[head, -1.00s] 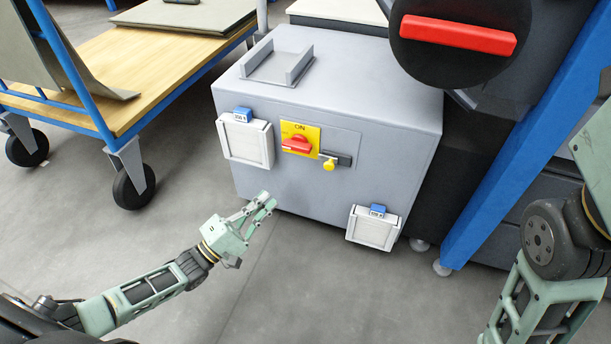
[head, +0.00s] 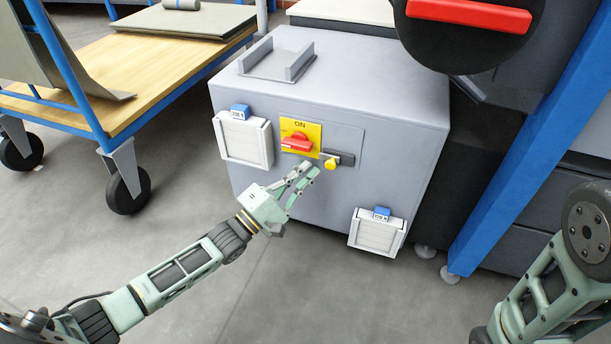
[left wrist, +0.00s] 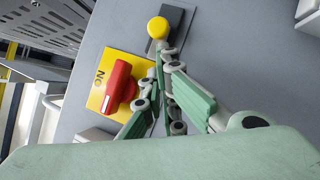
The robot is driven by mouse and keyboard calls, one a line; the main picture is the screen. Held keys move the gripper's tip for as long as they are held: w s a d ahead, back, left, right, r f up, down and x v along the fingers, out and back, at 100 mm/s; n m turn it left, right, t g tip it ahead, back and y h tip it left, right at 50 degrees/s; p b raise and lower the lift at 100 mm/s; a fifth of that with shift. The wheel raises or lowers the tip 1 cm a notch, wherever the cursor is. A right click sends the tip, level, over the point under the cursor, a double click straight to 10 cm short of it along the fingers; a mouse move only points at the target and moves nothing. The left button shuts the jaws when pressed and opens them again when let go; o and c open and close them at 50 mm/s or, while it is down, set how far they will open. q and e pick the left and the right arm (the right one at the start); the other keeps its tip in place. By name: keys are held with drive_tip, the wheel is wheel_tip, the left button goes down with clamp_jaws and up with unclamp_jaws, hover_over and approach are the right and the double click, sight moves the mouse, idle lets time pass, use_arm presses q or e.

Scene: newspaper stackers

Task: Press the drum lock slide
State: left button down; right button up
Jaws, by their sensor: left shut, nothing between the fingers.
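The drum lock slide shows as a dark slot plate (head: 346,159) with a round yellow knob (head: 331,164) at its left end, on the front of the grey cabinet (head: 340,205). In the left wrist view the yellow knob (left wrist: 158,29) is at the top, with the dark plate (left wrist: 176,20) beside it. My left gripper (head: 309,171) is shut and empty, its fingertips just left of and below the knob. In the wrist view its fingertips (left wrist: 164,52) point at the knob; I cannot tell whether they touch. My right arm shows at the right, its gripper out of frame.
A red rotary switch (head: 297,142) on a yellow ON plate (head: 315,131) sits left of the knob. White vent boxes (head: 245,142) (head: 377,234) stick out of the cabinet front. A wooden-topped cart (head: 110,95) stands left and a blue post (head: 530,140) right. The floor in front is clear.

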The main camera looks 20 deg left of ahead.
sight(335, 162)
use_arm(q)
drive_tip(key=shift+d+r, duration=0.25)
drive_tip(key=shift+d, duration=0.1)
drive_tip(key=d+p, duration=0.1)
drive_tip(key=d, duration=0.3)
drive_tip(key=shift+p, duration=0.35)
